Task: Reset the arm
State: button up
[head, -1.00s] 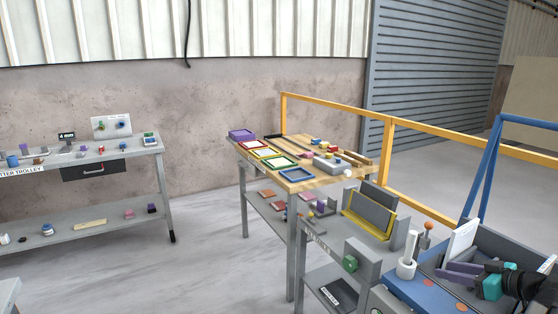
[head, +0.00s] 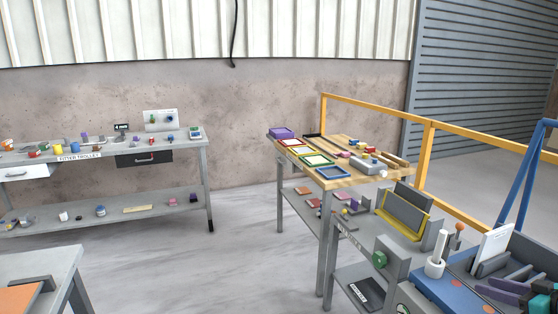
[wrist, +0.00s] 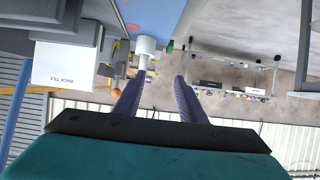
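My gripper (wrist: 158,88) shows in the wrist view with its two purple fingers apart and nothing between them. The teal body of the wrist fills the bottom of that view. In the head view my gripper (head: 507,289) is at the lower right edge, partly cut off, with purple fingers and a teal part. It is beside a white card (head: 492,249) standing in a grey holder. In the wrist view a white card (wrist: 62,64) reading "RACK TILE" is to the left of the fingers.
A white cylinder in a cup (head: 436,256) and an orange-topped pin (head: 459,228) stand near my gripper. A wooden-topped bench (head: 340,180) holds coloured frames. A fitter trolley (head: 100,160) stands at the back left. A yellow rail (head: 376,117) runs behind the bench. Open floor lies between.

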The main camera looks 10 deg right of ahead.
jog(key=w+a+f+n+g+y, duration=0.1)
jog(key=w+a+f+g+y, duration=0.1)
jog(key=w+a+f, duration=0.6)
jog(key=w+a+f+n+g+y, duration=0.1)
jog(key=w+a+f+n+y, duration=0.3)
jog(key=a, duration=0.8)
jog(key=s+a+f+g, duration=0.3)
jog(key=a+f+g, duration=0.3)
jog(key=a+f, duration=1.3)
jog(key=s+a+f+m+g+h, duration=0.15)
jog(key=s+a+f+g, duration=0.25)
jog(key=s+a+f, duration=0.4)
jog(key=s+a+f+g+h, duration=0.2)
jog(key=s+a+f+g, duration=0.3)
jog(key=s+f, duration=0.5)
jog(key=s+d+f+m+h, duration=0.5)
jog(key=s+d+m+h, duration=0.1)
jog(key=s, duration=0.3)
jog(key=shift+d+f, duration=0.2)
jog(key=shift+d, duration=0.1)
